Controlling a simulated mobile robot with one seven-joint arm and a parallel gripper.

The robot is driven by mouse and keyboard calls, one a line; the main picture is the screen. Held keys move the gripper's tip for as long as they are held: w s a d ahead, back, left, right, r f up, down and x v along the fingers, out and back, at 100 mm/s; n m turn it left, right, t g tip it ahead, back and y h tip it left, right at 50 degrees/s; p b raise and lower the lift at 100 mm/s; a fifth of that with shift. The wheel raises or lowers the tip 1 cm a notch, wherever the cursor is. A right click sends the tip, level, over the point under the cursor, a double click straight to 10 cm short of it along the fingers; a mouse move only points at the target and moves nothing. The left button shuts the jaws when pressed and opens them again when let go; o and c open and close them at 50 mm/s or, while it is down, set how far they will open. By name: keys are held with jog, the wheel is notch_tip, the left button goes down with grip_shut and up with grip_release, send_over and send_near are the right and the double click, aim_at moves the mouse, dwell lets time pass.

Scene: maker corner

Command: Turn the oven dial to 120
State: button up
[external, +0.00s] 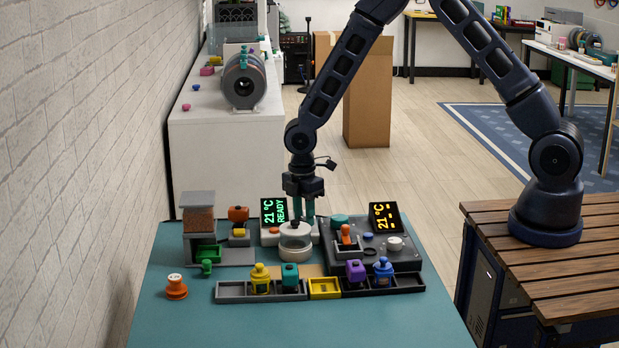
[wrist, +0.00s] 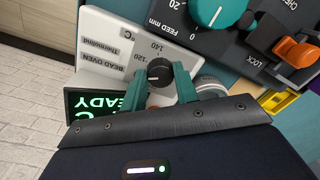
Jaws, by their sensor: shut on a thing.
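The bead oven (wrist: 105,62) is a white panel with a black round dial (wrist: 159,72) in the wrist view. The marks 120 and 140 show beside the dial. A small pale line is on the dial's face, but I cannot read its exact setting. My gripper (wrist: 161,84) has its teal fingers on either side of the dial and is shut on it. The oven's green display (external: 273,211) reads 21 °C READY.
A round clear-and-white container (external: 295,241) stands in front of the oven. To the right is a dark unit (external: 402,258) with a teal knob (wrist: 210,10), an orange lever (wrist: 297,52) and a yellow display (external: 384,216). A tray row (external: 232,291) holds several small bottles. The table's front is mostly clear.

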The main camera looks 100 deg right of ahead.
jog(key=m, duration=0.7)
dwell(0.6)
jog(key=o, duration=0.7)
jog(key=shift+r, duration=0.15)
notch_tip(320, 180, up, 11)
jog(key=shift+d+f, duration=0.2)
jog(key=shift+d, duration=0.1)
